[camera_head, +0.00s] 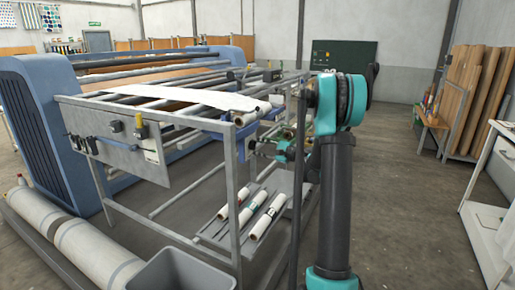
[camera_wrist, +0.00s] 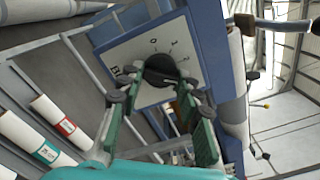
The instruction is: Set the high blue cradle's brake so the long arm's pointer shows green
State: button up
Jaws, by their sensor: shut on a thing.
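In the wrist view a black round knob (camera_wrist: 160,70) sits on a white dial plate (camera_wrist: 178,45) with small dark marks. The plate is fixed to a blue cradle frame (camera_wrist: 215,75). My gripper (camera_wrist: 160,82) has its green fingers on both sides of the knob, closed on it. In the head view my gripper (camera_head: 272,150) is beside the blue frame (camera_head: 241,150) at the machine's near end, partly hidden by my arm. I cannot make out the long arm's pointer or its colour in either view.
A metal rack (camera_head: 190,125) carries long rollers and white material above. White rolls (camera_head: 258,222) lie on a low shelf below. Large wrapped rolls (camera_head: 85,245) and a grey bin (camera_head: 182,270) are at front left. Floor is clear at right, before a white table (camera_head: 492,235).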

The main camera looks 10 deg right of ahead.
jog(key=shift+m, duration=0.4)
jog(key=o, duration=1.2)
jog(key=v, duration=1.2)
